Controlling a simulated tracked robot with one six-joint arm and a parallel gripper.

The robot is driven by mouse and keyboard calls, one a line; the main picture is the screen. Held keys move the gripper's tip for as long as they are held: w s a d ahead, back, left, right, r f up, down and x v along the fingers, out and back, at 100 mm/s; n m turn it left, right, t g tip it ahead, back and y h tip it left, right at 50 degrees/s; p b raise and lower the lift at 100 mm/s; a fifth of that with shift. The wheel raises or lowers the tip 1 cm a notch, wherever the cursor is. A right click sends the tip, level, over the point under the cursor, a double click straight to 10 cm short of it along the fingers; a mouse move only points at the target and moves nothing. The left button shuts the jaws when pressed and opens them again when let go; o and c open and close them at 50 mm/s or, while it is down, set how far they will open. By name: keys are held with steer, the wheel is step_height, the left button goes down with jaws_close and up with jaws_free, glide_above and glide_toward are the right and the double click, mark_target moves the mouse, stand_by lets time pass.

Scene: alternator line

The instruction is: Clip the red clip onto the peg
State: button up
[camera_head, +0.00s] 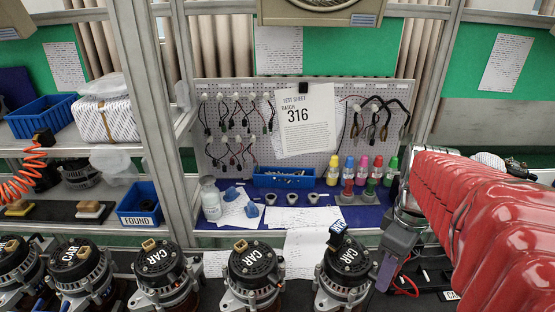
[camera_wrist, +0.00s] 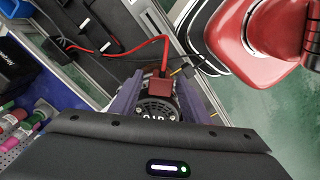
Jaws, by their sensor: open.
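The red clip (camera_wrist: 160,87), with its red cable (camera_wrist: 137,46), shows in the wrist view between my gripper's two purple fingers (camera_wrist: 153,98). It is at the edge of a dark alternator top (camera_wrist: 154,112). I cannot tell whether it touches the alternator, and I cannot make out the peg. My gripper is open, with a finger on each side of the clip. In the head view my gripper (camera_head: 389,262) points down beside the rightmost alternator (camera_head: 345,266), just to its right. The clip itself is hidden there, but some red cable (camera_head: 408,285) shows.
Several CAR-marked alternators (camera_head: 160,266) stand in a row along the front. A blue mat (camera_head: 345,214) behind them carries bottles, cups and a blue bin (camera_head: 284,178). A pegboard (camera_head: 222,135) with hanging leads stands at the back. My red arm fills the right side.

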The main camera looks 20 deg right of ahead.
steer(key=shift+f, duration=0.55)
steer(key=c, duration=1)
steer(key=shift+r, duration=0.15)
step_height(320, 180, up, 10)
steer(key=shift+f, duration=0.1)
stand_by(0.8)
steer(key=shift+r, duration=1.7)
steer(key=shift+f, duration=0.1)
